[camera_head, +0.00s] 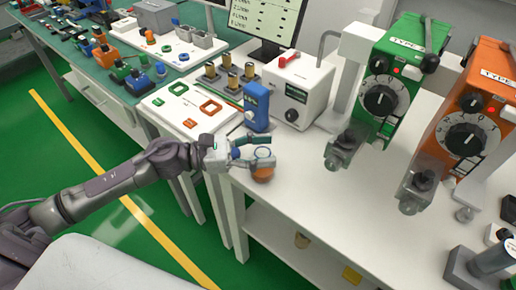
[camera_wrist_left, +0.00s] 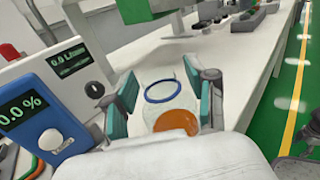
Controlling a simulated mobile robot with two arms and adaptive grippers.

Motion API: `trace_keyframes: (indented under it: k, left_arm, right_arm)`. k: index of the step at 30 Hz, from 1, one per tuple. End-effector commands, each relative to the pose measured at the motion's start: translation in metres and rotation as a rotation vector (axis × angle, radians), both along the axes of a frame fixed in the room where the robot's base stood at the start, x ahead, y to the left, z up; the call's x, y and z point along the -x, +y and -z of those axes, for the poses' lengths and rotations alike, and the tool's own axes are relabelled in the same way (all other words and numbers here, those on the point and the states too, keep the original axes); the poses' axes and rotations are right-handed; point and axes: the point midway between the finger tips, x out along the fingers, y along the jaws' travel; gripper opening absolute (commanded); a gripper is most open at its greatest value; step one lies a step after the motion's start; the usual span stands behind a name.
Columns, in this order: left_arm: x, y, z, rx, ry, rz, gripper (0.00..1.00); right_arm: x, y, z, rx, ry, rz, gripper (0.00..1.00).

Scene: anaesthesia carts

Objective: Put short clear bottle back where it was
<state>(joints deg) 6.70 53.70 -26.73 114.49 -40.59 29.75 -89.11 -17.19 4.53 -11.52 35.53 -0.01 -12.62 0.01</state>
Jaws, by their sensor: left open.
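The short clear bottle (camera_head: 262,174) has orange contents at its bottom and stands on the white table (camera_head: 310,215), close to its front left edge. In the left wrist view the bottle (camera_wrist_left: 178,121) shows a blue ring at its mouth and sits between the two teal finger pads. My left gripper (camera_head: 257,151) is open, with its fingers on either side of the bottle. Whether either pad touches the glass is hard to tell. My right gripper is not in view.
A blue meter (camera_head: 257,107) stands just behind the gripper, beside a white box with a display (camera_head: 297,92). Green (camera_head: 385,95) and orange (camera_head: 468,125) vaporizers stand to the right. The table's front middle is clear.

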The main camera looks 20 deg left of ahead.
Motion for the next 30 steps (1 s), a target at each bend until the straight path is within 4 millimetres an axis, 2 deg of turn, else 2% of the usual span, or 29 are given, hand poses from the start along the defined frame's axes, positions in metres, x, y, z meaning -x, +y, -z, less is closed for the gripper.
trace_keyframes:
  k: [3, 5, 14, 21, 30]
  left_arm:
    - [0.000, 0.001, -0.004, 0.000, 0.001, -0.001, 0.56]
    - [0.003, 0.008, 0.001, -0.002, 0.002, -0.003, 0.56]
    - [0.027, 0.057, 0.002, -0.003, 0.005, -0.001, 0.56]
    - [0.042, 0.090, 0.000, 0.000, 0.004, -0.002, 0.56]
    - [0.051, 0.108, -0.002, 0.000, 0.000, 0.000, 0.56]
  right_arm:
    - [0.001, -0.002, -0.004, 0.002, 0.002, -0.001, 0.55]
    - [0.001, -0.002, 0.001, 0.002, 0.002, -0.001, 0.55]
    - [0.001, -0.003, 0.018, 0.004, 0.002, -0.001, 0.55]
    - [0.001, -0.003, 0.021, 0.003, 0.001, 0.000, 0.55]
    - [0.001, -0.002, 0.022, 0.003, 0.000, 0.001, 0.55]
